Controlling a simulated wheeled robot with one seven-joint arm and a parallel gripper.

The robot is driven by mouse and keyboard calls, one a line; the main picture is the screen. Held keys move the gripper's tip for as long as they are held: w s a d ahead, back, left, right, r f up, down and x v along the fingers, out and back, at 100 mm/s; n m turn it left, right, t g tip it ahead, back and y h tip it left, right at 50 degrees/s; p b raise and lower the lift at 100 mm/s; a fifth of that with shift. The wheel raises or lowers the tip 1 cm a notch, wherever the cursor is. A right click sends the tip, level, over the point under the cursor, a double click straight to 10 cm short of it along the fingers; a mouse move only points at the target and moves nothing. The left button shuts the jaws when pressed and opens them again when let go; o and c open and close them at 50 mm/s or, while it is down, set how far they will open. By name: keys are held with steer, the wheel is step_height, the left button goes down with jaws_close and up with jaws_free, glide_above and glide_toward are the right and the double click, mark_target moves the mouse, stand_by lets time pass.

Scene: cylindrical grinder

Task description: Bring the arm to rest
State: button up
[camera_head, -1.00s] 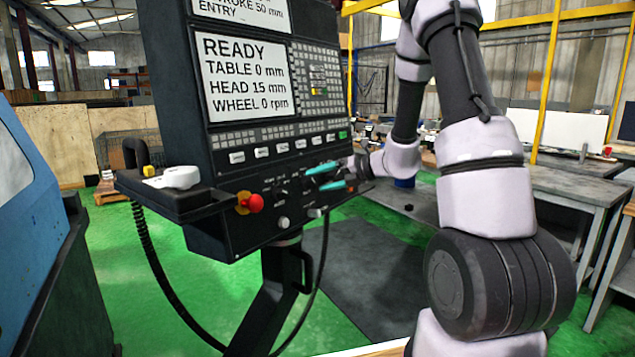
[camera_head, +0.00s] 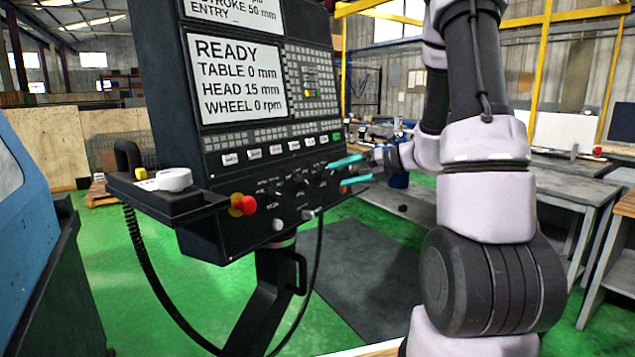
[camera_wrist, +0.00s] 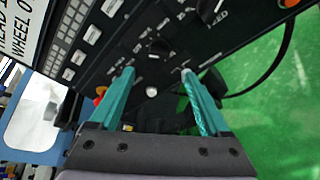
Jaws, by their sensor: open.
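My gripper (camera_head: 345,172) has two teal fingers, held apart with nothing between them. It is at the right edge of the black control panel (camera_head: 215,160), near its lower row of knobs. In the wrist view my gripper (camera_wrist: 155,75) points at the panel face, with knobs and a small round light button (camera_wrist: 152,92) beyond the fingers. A gap to the panel seems present, but its size is hard to tell. The panel screen (camera_head: 238,80) reads READY, TABLE 0 mm, HEAD 15 mm, WHEEL 0 rpm.
A red stop button (camera_head: 246,205) and a shelf with a white handwheel unit (camera_head: 172,180) are on the panel's left. A coiled cable (camera_head: 140,255) hangs below. Grey workbenches (camera_head: 570,185) stand at the right. Green floor (camera_head: 330,300) lies open around the panel's post.

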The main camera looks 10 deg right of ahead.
steer(key=s+a+r+n+g+h, duration=0.2)
steer(key=s+a+r+n, duration=0.2)
steer(key=s+n, duration=0.4)
steer(key=s+a+r+n+g+h, duration=0.1)
steer(key=s+a+r+n+g, duration=0.25)
steer(key=s+n, duration=0.45)
steer(key=s+d+r+n+t+h, duration=0.4)
steer(key=s+r+n+h, duration=0.2)
steer(key=n, duration=0.9)
steer(key=shift+s+d+n, duration=0.3)
steer(key=shift+s+n, duration=0.1)
steer(key=shift+s, duration=0.55)
